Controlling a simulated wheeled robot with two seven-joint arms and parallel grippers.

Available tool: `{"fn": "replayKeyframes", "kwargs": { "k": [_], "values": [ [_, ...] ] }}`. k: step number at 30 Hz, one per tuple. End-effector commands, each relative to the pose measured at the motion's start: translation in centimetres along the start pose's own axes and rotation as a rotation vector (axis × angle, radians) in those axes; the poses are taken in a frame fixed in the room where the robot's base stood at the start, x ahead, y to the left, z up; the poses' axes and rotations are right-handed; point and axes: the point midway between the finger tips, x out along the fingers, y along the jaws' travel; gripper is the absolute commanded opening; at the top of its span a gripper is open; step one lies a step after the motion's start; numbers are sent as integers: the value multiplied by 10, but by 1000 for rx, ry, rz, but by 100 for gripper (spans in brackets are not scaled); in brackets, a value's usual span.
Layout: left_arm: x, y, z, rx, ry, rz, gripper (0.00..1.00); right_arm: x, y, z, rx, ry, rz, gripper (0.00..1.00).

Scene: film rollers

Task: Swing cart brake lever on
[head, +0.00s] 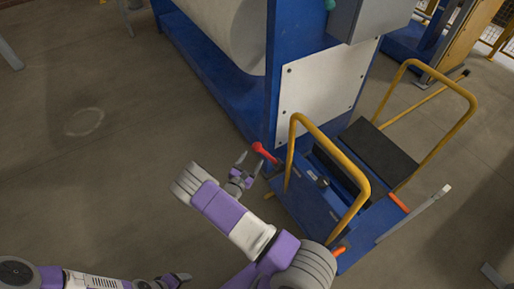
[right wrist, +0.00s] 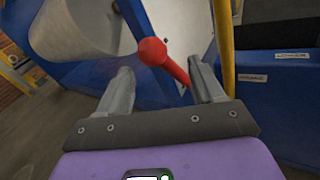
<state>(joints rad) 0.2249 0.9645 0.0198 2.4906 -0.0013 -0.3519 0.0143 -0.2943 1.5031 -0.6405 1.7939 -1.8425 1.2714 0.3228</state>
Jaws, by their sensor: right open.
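The brake lever (head: 265,153) is a red lever with a round knob at the left front corner of the blue cart (head: 310,195). In the right wrist view the red lever (right wrist: 153,52) slants from upper left to lower right between the spread fingers. My right gripper (head: 247,164) is open beside the lever; in the right wrist view its fingers (right wrist: 160,78) stand either side of the shaft. I cannot tell whether either finger touches it. My left gripper (head: 174,281) is low at the bottom edge, and its jaw state is unclear.
The cart has yellow handle loops (head: 297,125) at both ends and a dark top pad (head: 380,148). A blue machine frame (head: 255,110) with a large white roll (head: 225,30) stands close behind the cart. The floor at left is clear.

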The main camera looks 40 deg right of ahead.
Motion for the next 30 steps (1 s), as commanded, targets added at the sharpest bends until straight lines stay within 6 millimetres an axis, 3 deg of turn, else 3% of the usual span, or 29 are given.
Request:
{"fn": "replayKeyframes", "kwargs": {
  "k": [3,16,27,30],
  "values": [
    [2,-1,0,0,0,0,68,7,10,3,-2,-22,38,67],
    [13,-5,-1,0,0,0,68,68,11,3,-2,-20,35,67],
    [14,-5,-1,0,0,0,68,76,11,4,-3,-18,35,67],
    [14,-5,-1,0,0,0,68,76,11,4,-3,-18,35,55]
  ]
}}
